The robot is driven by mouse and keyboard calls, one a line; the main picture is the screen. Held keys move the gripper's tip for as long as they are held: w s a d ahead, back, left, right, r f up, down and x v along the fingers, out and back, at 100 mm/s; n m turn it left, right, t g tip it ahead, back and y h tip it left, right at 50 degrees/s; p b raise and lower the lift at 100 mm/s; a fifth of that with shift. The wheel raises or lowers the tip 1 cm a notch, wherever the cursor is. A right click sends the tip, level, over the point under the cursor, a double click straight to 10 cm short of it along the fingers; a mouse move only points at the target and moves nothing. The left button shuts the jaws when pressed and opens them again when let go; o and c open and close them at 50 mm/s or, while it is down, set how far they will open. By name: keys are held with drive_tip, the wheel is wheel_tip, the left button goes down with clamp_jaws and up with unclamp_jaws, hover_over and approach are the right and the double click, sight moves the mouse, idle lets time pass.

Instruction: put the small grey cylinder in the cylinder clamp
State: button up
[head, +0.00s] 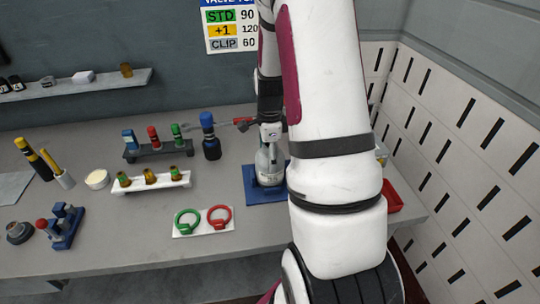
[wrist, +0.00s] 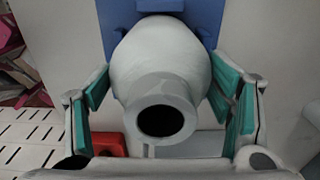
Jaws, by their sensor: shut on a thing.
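The small grey cylinder (wrist: 160,60) is bottle-shaped with a round dark opening, which faces the wrist camera. In the head view the grey cylinder (head: 268,168) stands upright at the blue clamp (head: 256,196) on the bench. My gripper (wrist: 162,80) has its teal pads on both sides of the cylinder's body and is shut on it. In the wrist view blue clamp parts (wrist: 205,15) show behind the cylinder's far end. The cylinder's base is hidden, so I cannot tell whether it is fully seated.
A white board with green and red rings (head: 203,221) lies at front left. A rack of small bottles (head: 150,151) and a white holder (head: 151,183) are further left. A red tray (head: 392,199) is right, partly behind my arm.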

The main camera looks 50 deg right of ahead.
drive_tip(key=shift+f, duration=0.1)
drive_tip(key=o, duration=1.9)
drive_tip(key=shift+o, duration=0.2)
wheel_tip(320, 180, up, 12)
drive_tip(key=b, duration=0.2)
drive_tip(key=a+r+n+t, duration=0.2)
drive_tip(key=a+r+n, duration=0.5)
drive_tip(key=a, duration=0.2)
drive_tip(key=s+a+r+n+t, duration=0.1)
drive_tip(key=s+a+r+n, duration=0.2)
drive_tip(key=s+a+n, duration=0.2)
drive_tip(key=s+a+r+n+t, duration=0.2)
drive_tip(key=s+a+r+n, duration=0.2)
drive_tip(key=a+n, duration=0.8)
drive_tip(key=shift+s+n+t, duration=0.3)
drive_tip(key=shift+s+n, duration=0.4)
drive_tip(key=shift+s, duration=0.45)
